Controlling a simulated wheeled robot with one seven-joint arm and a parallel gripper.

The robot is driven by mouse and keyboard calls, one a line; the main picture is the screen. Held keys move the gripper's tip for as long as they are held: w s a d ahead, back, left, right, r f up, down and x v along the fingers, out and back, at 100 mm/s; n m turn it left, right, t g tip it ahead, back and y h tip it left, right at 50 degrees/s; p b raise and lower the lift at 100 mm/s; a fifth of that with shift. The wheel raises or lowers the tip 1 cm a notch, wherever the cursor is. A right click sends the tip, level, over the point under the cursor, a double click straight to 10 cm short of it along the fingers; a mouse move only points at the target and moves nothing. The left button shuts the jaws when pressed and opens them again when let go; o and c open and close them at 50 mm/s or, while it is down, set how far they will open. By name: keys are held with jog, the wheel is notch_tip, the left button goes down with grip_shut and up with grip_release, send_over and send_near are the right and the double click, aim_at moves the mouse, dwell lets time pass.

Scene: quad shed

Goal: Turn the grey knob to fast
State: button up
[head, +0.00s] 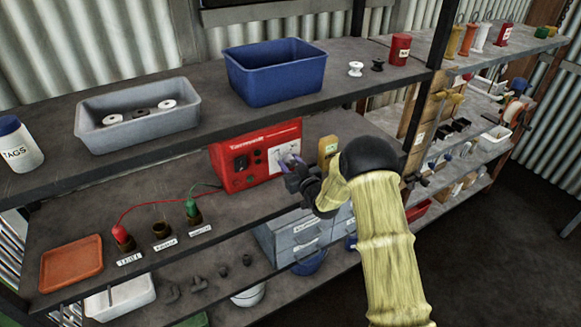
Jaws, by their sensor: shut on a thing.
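A red boxed unit (226,157) stands on the middle shelf, its front facing me. The front has a dark switch or socket area at the left and a pale panel (274,156) at the right. My gripper (291,163) is at the right part of this front, with my arm reaching in from the lower right. It is shut on the grey knob, which is mostly hidden behind the fingers. The knob's pointer and the markings around it are too small and covered to read.
A yellow block (327,149) stands close right of the unit. Red and green leads run left to small labelled pots (162,230). The upper shelf holding a blue bin (275,75) and grey tray (137,125) overhangs. Grey drawers (298,237) sit below.

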jog(key=m+b, duration=0.3)
jog(key=m, duration=0.1)
jog(key=shift+d+f, duration=0.1)
jog(key=shift+f, duration=0.1)
jog(key=m+b, duration=0.1)
jog(key=m, duration=0.3)
jog(key=shift+b, duration=0.3)
jog(key=m+b, duration=0.1)
jog(key=m, duration=0.3)
jog(key=shift+r, duration=0.1)
jog(key=shift+m+g+b, duration=0.3)
jog(key=shift+m+b, duration=0.15)
jog(key=shift+m, duration=1.25)
jog(key=o, duration=1)
jog(key=shift+w, duration=0.1)
